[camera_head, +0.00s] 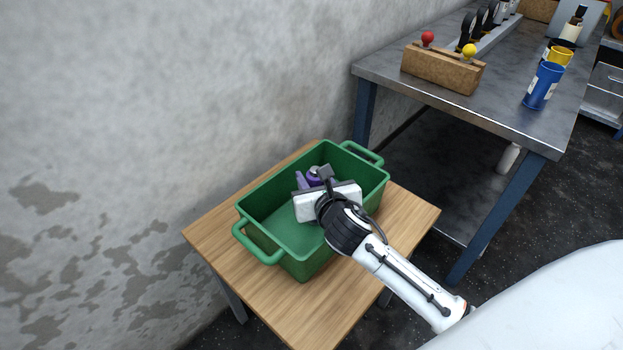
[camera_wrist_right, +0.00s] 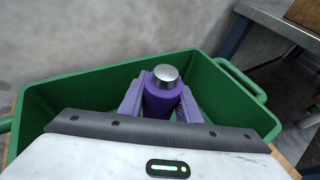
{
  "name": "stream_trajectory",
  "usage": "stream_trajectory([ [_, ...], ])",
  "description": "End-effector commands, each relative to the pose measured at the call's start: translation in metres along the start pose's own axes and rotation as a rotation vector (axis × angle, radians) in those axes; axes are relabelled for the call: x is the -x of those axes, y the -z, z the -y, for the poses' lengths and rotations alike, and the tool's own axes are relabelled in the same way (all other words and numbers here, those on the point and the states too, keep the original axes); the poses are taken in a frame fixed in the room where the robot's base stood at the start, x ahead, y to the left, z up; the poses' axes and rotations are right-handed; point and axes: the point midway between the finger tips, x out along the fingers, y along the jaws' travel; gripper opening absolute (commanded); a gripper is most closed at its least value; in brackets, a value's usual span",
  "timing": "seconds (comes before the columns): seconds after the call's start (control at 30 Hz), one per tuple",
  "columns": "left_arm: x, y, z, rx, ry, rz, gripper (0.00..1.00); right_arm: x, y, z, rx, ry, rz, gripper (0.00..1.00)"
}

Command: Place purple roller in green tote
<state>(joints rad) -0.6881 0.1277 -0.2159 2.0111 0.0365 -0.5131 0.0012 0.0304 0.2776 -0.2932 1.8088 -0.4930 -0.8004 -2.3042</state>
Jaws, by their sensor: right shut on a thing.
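The green tote (camera_head: 265,192) stands on a small wooden table. Its walls also show in the right wrist view (camera_wrist_right: 70,92). My right gripper (camera_head: 308,178) reaches over and into the tote. In the right wrist view its two purple-grey fingers (camera_wrist_right: 160,100) are shut on the purple roller (camera_wrist_right: 160,97), one on each side. The roller looks upright, with a round silver top. It also shows in the head view (camera_head: 314,176), partly behind my gripper. Whether its lower end touches the tote floor is hidden. My left gripper is not in view.
The wooden table (camera_head: 400,215) has bare room around the tote. A grey wall stands close behind it. A metal workbench (camera_head: 480,100) at the upper right bears a wooden block (camera_head: 440,70) with red and yellow knobs, a blue cup (camera_head: 543,87) and a yellow cup (camera_head: 559,56).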

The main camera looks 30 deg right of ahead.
Motion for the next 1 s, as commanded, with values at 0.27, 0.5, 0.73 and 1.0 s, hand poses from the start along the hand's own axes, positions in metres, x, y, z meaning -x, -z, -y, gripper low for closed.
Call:
stream_trajectory([
  [0.27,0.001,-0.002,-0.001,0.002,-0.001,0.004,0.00,-0.001,0.002,0.000,0.000,0.000,0.000,0.35],
  [0.5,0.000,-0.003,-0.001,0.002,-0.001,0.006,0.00,-0.001,0.002,0.000,0.000,0.000,0.000,0.49],
  [0.73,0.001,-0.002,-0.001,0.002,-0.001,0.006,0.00,0.003,-0.002,0.000,0.000,-0.001,0.000,0.49],
  [1.0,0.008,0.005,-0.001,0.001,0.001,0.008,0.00,0.055,-0.002,0.000,0.002,-0.002,-0.001,0.49],
])
